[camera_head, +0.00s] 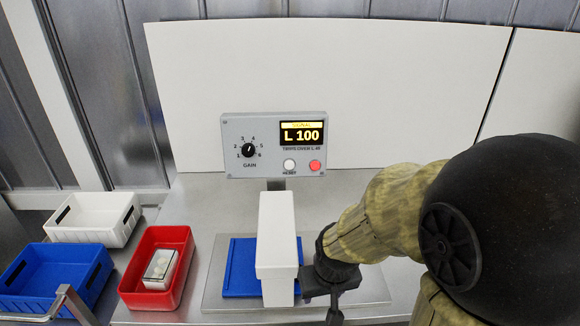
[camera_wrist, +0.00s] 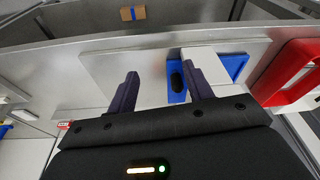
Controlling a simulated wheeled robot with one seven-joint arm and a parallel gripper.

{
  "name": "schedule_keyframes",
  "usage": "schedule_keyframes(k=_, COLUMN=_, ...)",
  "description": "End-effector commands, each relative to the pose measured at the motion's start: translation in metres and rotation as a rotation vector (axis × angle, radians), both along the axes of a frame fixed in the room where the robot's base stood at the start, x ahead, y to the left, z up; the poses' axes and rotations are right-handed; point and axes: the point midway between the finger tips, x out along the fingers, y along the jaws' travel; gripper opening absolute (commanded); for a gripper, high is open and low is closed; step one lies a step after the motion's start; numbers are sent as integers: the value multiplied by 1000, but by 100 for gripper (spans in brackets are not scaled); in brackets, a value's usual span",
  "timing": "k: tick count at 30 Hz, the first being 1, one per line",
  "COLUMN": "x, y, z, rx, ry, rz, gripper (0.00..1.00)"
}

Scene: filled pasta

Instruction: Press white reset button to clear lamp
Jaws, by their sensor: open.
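A grey control panel (camera_head: 274,145) stands at the back of the bench and faces me. The white reset button (camera_head: 289,165) is at its lower middle, left of a red round lamp or button (camera_head: 315,165). The display (camera_head: 302,133) reads "L 100" in yellow. My gripper (camera_head: 329,287) is low at the front right of the white housing, well apart from the panel. In the wrist view my gripper (camera_wrist: 163,88) has its two dark fingers wide apart with nothing between them. The panel and button are not visible in that view.
A tall white housing (camera_head: 277,235) stands over a blue tray (camera_head: 240,268) in front of the panel. A red bin (camera_head: 184,242) holding a small clear-topped box (camera_head: 160,265), a blue bin (camera_head: 90,285) and a white bin (camera_head: 120,218) are at left.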

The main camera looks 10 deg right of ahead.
Motion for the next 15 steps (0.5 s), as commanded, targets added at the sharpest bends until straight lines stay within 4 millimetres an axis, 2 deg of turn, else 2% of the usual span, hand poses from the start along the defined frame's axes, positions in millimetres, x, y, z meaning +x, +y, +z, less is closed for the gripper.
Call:
schedule_keyframes(k=1, x=0, y=0, z=0, rx=0, ry=0, rz=0, gripper=41)
schedule_keyframes(k=7, x=0, y=0, z=0, rx=0, ry=0, rz=0, gripper=2)
schedule_keyframes(k=15, x=0, y=0, z=0, rx=0, ry=0, rz=0, gripper=0)
